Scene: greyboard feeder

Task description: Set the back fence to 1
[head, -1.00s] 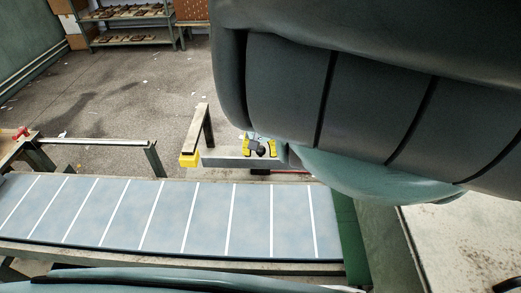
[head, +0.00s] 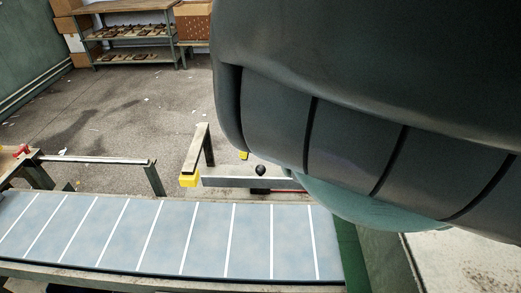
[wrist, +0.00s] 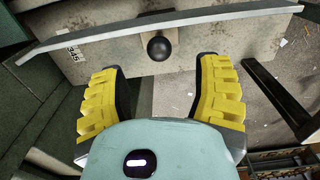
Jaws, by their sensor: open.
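The back fence, a grey metal bar (head: 232,182), stands along the far side of the blue lined belt in the head view. A black ball knob (head: 260,170) sits at it. In the wrist view the fence bar (wrist: 215,17) crosses the top, with the knob (wrist: 158,47) on a plate beside it. A scale label (wrist: 74,53) reads about 345; a digit 1 is not legible. My gripper (wrist: 160,72) is open, its yellow fingers apart on either side below the knob, not touching it. In the head view only a bit of yellow finger shows; my arm hides the rest.
The blue belt (head: 145,232) with white lines fills the front. A post with a yellow block (head: 189,181) stands at the fence's left end. A side rail (head: 95,161) is at left. Shelves (head: 130,35) stand far back across open floor.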

